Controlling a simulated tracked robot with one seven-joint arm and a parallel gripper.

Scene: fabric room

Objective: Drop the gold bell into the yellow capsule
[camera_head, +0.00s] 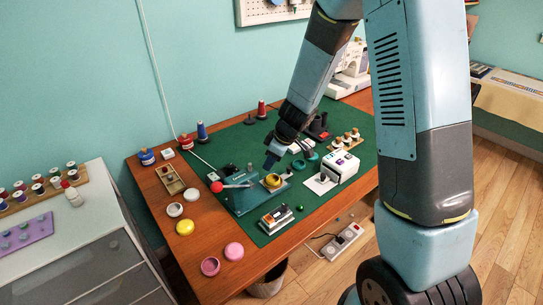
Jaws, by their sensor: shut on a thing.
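A round yellow piece (185,227), seemingly the other capsule half, lies on the wooden left edge of the table.
The device has a lever with a red knob (217,187). Pink pieces (210,266) and white pieces (175,210) lie at the left. A white box (341,166) stands right, a small green ball (300,208) in front. Spools stand behind.

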